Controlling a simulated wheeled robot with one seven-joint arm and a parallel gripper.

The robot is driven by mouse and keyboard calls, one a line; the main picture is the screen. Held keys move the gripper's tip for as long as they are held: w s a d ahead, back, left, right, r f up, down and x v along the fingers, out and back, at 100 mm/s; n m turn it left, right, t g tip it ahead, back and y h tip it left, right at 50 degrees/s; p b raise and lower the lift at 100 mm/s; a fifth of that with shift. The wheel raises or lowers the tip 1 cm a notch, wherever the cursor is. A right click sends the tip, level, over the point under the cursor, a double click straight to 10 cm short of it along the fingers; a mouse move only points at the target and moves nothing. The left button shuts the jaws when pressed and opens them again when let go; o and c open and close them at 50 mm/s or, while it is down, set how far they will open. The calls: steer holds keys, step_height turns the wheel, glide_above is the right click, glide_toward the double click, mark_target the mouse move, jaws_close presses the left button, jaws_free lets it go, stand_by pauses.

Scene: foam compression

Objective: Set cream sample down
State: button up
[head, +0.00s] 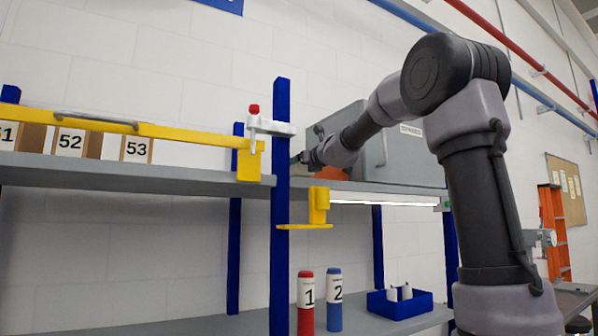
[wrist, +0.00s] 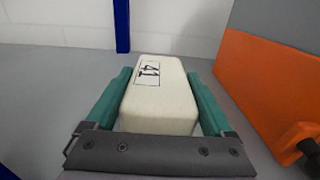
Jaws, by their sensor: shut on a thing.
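An orange object (wrist: 270,90) stands close to the right of my gripper, before a grey cabinet (head: 425,160). A blue post (head: 281,210) and yellow bar (head: 190,134) are left. Cylinders 1 (head: 306,305) and 2 (head: 334,302) and a blue tray (head: 400,308) are below.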

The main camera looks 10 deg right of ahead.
steer(key=shift+f, duration=0.95)
steer(key=shift+f, duration=0.1)
steer(key=o, duration=1)
steer(key=shift+o, duration=0.2)
steer(key=shift+s+d+r, duration=0.1)
steer(key=shift+s+r, duration=0.05)
steer(key=shift+r, duration=0.05)
steer(key=v, duration=1.1)
steer(key=shift+s, duration=0.3)
steer(key=shift+d, duration=0.1)
